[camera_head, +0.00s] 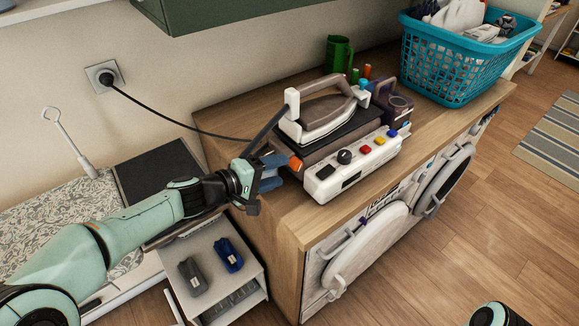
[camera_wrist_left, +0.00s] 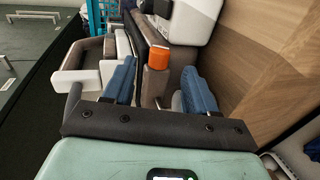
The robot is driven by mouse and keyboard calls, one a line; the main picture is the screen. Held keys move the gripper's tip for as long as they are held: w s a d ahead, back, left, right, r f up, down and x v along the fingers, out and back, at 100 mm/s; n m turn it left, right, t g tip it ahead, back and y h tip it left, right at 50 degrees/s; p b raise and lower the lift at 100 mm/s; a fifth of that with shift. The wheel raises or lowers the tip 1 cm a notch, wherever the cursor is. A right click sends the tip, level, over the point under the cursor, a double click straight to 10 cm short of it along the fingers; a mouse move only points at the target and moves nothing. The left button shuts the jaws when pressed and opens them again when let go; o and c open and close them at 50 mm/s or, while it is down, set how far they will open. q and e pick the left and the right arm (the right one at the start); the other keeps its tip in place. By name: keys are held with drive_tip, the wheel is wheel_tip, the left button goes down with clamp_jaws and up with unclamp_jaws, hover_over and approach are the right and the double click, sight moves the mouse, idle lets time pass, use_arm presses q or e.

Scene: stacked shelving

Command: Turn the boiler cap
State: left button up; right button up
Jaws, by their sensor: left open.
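The boiler is the white steam-iron station (camera_head: 352,167) on the wooden counter, with a panel of coloured buttons and a dark knob. Its orange cap (camera_head: 296,163) sits at the station's left end. My left gripper (camera_head: 283,170) is at that end, with its blue fingers apart. In the left wrist view the orange cap (camera_wrist_left: 158,57) stands on a brownish neck between the two open fingers of the left gripper (camera_wrist_left: 158,68). Gaps show on both sides, and neither finger visibly touches the cap.
An iron (camera_head: 325,110) rests on top of the station, its cord running to the wall socket (camera_head: 104,76). A low drawer unit (camera_head: 212,270) is below my left arm.

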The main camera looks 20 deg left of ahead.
sight(293, 167)
use_arm(q)
drive_tip(key=shift+x, duration=2.4)
